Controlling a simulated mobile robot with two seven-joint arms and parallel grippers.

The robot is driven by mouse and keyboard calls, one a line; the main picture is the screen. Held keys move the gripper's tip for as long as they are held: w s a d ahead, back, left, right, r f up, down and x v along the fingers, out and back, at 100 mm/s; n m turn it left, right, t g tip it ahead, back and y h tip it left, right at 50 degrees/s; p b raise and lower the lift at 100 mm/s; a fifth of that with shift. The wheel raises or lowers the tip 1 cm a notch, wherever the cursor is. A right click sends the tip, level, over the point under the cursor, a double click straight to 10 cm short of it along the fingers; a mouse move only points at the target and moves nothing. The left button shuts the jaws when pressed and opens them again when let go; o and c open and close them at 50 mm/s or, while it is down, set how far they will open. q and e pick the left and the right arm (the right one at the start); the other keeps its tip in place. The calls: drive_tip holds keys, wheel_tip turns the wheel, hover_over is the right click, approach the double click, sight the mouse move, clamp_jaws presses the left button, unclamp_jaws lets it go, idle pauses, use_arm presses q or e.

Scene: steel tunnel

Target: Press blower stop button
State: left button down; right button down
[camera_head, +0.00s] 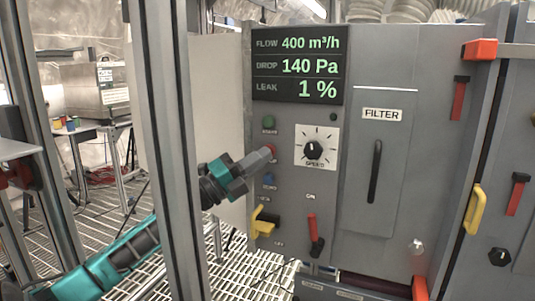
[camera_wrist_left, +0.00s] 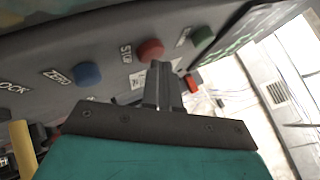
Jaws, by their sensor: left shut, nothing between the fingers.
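The red stop button (camera_wrist_left: 150,50) sits on the grey panel between a blue button and a green button in the left wrist view. In the head view the red button (camera_head: 272,148) shows only as a small edge behind my fingertips. My left gripper (camera_head: 266,153) is shut and empty, its fingers pointing at the panel at the red button. In the wrist view the shut fingertips (camera_wrist_left: 160,66) are just beside and below the red button. I cannot tell whether they touch it. My right gripper is not in view.
The green button (camera_head: 268,122) is above and the blue button (camera_head: 268,180) below. A speed knob (camera_head: 314,150) is to the right, under the display (camera_head: 297,66). A yellow handle (camera_head: 264,221) and a red lever (camera_head: 312,228) are lower. A metal post (camera_head: 168,130) stands in front of my arm.

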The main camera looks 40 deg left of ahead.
use_arm(q)
drive_tip(key=shift+w+a, duration=0.1)
drive_tip(key=shift+w, duration=0.05)
drive_tip(key=shift+s, duration=0.3)
idle(0.5)
drive_tip(key=s+d+p, duration=0.2)
drive_tip(key=s+p, duration=0.1)
drive_tip(key=s, duration=0.2)
drive_tip(key=shift+s, duration=0.4)
idle(0.7)
